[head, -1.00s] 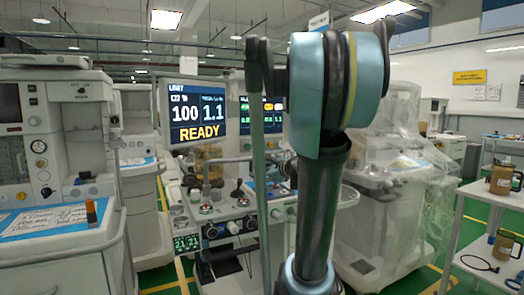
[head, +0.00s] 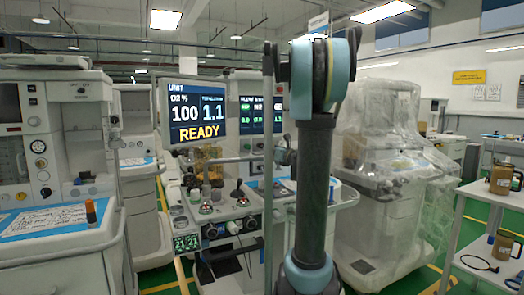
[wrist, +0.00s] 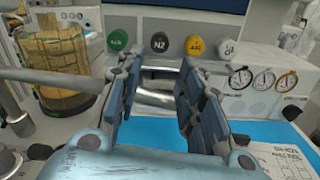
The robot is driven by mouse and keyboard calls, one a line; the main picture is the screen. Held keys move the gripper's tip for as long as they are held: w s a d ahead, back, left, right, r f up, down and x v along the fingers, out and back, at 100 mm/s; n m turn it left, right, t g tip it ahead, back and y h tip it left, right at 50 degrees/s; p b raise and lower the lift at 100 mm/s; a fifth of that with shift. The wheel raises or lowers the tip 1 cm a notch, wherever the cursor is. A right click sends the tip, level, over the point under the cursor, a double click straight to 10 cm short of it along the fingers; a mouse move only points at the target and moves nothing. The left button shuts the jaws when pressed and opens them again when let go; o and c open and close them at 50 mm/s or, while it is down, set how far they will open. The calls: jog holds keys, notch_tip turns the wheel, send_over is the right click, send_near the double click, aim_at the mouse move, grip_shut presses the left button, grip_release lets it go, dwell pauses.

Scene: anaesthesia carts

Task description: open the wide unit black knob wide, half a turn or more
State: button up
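The black knob (wrist: 159,43), marked N2, shows in the wrist view on a pale panel, second from left in a row with a green knob (wrist: 118,41), a yellow knob (wrist: 195,45) and a white knob (wrist: 227,48). My gripper (wrist: 160,68) is open, its two dark blue-padded fingers spread apart and pointing at the panel. The black knob appears just beyond and above the gap between the fingertips; I see no contact. In the head view my arm stands in front of the unit and hides part of it; the black knob cannot be made out there.
Pressure gauges (wrist: 262,80) sit right of the knobs, above a blue surface (wrist: 270,132) with a paper sheet. A glass canister (wrist: 60,65) stands at left. In the head view, a READY screen (head: 197,112) is left of my arm and a plastic-covered machine (head: 385,170) is right.

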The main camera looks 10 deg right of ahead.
aim_at(261, 146)
jog(key=x, duration=1.1)
jog(key=shift+c, duration=0.6)
jog(key=c, duration=0.7)
